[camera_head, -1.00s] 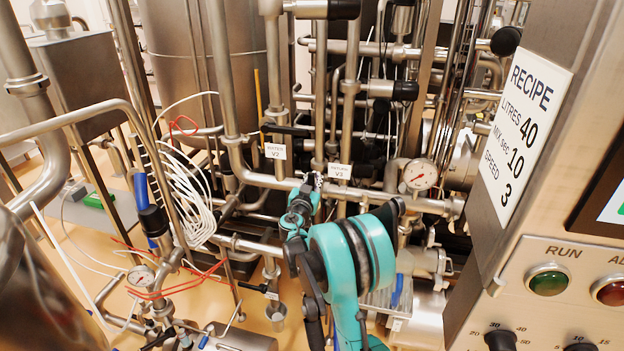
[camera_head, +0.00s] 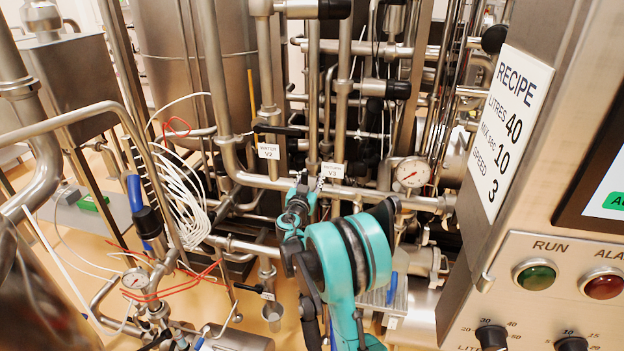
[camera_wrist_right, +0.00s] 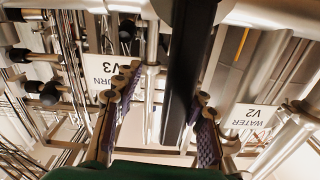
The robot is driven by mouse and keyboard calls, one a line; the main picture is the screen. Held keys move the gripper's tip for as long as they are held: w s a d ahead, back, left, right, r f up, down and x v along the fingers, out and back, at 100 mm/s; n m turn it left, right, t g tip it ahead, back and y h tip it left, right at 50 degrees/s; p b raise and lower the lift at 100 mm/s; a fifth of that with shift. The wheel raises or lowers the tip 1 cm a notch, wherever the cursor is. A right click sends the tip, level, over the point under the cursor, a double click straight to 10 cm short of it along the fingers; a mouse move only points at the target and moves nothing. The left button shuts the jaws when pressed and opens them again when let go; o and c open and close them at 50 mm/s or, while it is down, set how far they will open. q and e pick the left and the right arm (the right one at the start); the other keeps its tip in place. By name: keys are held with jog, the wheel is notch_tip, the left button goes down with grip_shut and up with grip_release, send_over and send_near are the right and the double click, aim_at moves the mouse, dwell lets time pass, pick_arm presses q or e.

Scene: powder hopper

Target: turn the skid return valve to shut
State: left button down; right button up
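The return valve's white tag, RETURN V3 (camera_head: 331,170), hangs by a horizontal steel pipe in the head view. In the right wrist view the tag (camera_wrist_right: 108,70) shows upside down at the left. My right gripper (camera_head: 303,184) is at the pipe just left of this tag. In the wrist view its two fingers (camera_wrist_right: 155,118) are spread apart. A long black bar (camera_wrist_right: 188,60), which looks like a valve lever, runs between them, closer to the right finger. I cannot tell whether a finger touches it. In the head view the gripper hides the valve. My left gripper is not in view.
The WATER V2 tag (camera_head: 268,151) hangs to the left, below a black lever (camera_head: 281,130). A pressure gauge (camera_head: 412,172) is right of V3. Dense steel pipes surround my gripper. A control panel with a recipe sign (camera_head: 510,130) stands close at the right.

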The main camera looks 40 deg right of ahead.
jog(key=v, duration=1.2)
jog(key=shift+d, duration=0.1)
jog(key=s+a+f+n+g+y, duration=0.1)
jog(key=s+a+f+n+y, duration=0.1)
jog(key=s+a, duration=0.6)
jog(key=s+a+f+n+g+y+b, duration=0.1)
jog(key=s+a+f+n+g+y, duration=0.1)
jog(key=s+a+n+y, duration=0.3)
jog(key=s+a+f+n+g+y, duration=0.1)
jog(key=s+a+f+n+y, duration=0.3)
jog(key=s+a, duration=0.8)
jog(key=s+y, duration=0.1)
jog(key=y, duration=0.1)
jog(key=shift+a+y, duration=0.2)
jog(key=shift+y, duration=0.2)
jog(key=shift+f, duration=0.15)
